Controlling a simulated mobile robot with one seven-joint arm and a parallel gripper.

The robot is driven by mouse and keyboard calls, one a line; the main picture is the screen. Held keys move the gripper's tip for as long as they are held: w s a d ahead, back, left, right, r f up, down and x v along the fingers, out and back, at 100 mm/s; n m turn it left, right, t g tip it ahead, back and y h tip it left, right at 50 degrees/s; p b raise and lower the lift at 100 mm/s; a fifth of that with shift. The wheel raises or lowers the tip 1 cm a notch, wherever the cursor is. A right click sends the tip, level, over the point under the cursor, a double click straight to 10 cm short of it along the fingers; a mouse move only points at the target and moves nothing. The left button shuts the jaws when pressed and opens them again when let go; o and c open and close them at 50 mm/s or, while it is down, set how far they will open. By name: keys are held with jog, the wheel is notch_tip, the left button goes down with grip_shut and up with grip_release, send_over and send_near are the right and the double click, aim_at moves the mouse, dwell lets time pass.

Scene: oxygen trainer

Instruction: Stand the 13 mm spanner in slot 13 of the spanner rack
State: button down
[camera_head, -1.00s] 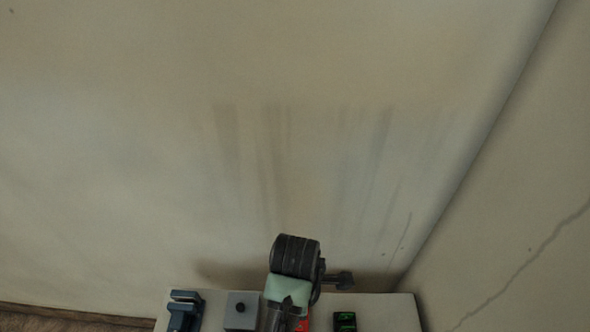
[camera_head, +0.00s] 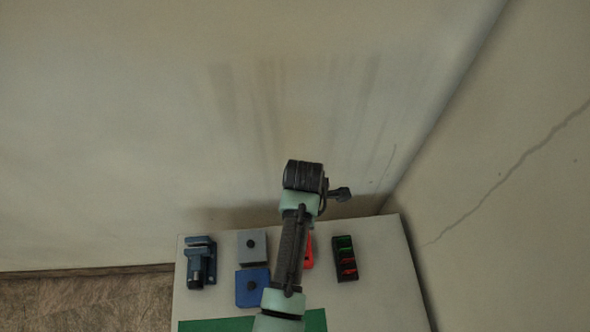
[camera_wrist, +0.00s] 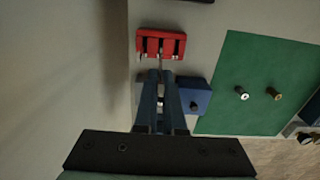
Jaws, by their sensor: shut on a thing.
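In the wrist view, the red spanner rack (camera_wrist: 149,34) lies just beyond my fingertips, with dark slots; no slot number is readable. My gripper (camera_wrist: 160,76) is shut on a thin grey metal piece, seemingly the spanner (camera_wrist: 161,63), which shows only as a narrow strip between the fingers and the rack's near edge. I cannot tell whether it is inside a slot or in front of one, nor read its size. In the head view, part of the red rack (camera_head: 309,251) shows beside my arm, which hides the rest, the gripper and the spanner.
A blue block (camera_head: 253,287) with a black knob is close beside my fingers. A grey block (camera_head: 252,246), a dark blue vice (camera_head: 200,264) and a black box with green and red parts (camera_head: 345,258) stand nearby. Walls rise behind and right.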

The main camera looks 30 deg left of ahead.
jog(key=shift+p, duration=0.3)
jog(key=shift+f+b, duration=1.5)
jog(key=shift+f, duration=0.65)
jog(key=shift+p, duration=0.55)
jog(key=shift+f+b, duration=1.95)
jog(key=shift+f, duration=0.5)
jog(key=c, duration=0.9)
grip_release()
jog(key=shift+c, duration=0.2)
notch_tip(320, 180, up, 13)
jog(key=shift+b, duration=1)
